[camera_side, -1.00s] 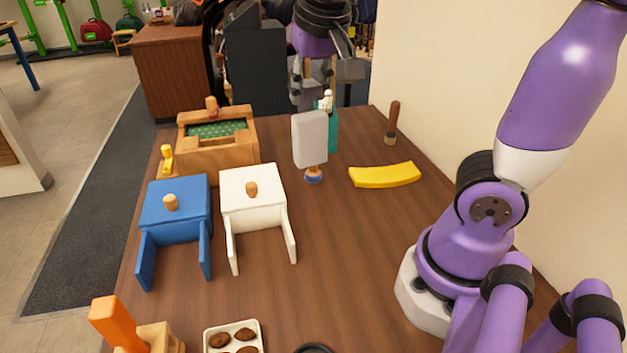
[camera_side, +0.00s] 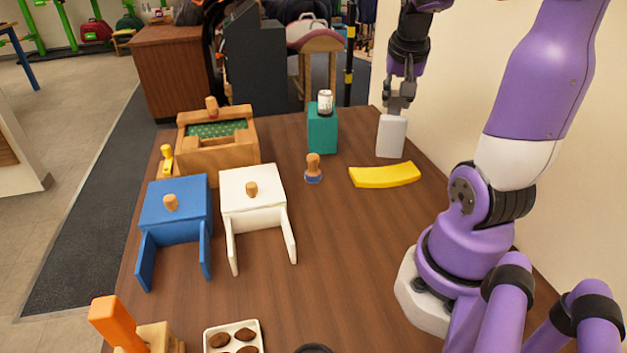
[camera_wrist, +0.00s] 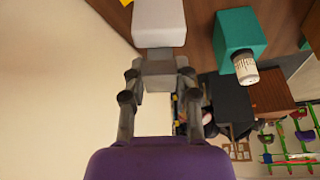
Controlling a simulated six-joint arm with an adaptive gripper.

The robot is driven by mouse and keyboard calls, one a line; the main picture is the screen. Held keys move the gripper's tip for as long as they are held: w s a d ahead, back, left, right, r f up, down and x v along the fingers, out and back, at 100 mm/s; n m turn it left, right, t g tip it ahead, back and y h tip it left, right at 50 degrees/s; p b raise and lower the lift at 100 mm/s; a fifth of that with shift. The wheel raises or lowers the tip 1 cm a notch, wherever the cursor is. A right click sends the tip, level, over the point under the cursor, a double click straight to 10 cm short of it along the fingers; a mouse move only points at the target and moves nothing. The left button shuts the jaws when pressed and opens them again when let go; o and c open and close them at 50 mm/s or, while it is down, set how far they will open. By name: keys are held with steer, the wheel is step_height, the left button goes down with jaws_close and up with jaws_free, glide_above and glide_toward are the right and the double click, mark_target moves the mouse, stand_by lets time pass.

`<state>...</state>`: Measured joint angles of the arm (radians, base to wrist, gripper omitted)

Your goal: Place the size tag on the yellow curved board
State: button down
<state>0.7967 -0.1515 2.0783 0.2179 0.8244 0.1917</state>
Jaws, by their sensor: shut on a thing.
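The size tag is a pale grey-white flat block (camera_side: 391,136), held upright with its broad face toward the side view. My gripper (camera_side: 397,108) is shut on its top end. In the wrist view the tag (camera_wrist: 160,24) hangs beyond the fingers of my gripper (camera_wrist: 158,70). The yellow curved board (camera_side: 385,175) lies on the table just below the tag in the side view, with a small gap between them in the picture. How high the tag is above the table is hard to tell. Only a yellow sliver shows at the wrist view's top edge.
White (camera_side: 252,185) and blue (camera_side: 174,200) saddle-like stands and a wooden box (camera_side: 217,155) are farther left. The wall is close on the right.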

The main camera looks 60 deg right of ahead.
mark_target(395, 117)
steer(key=shift+d+f, duration=0.15)
steer(key=shift+f, duration=2)
steer(key=c, duration=0.6)
jaws_free()
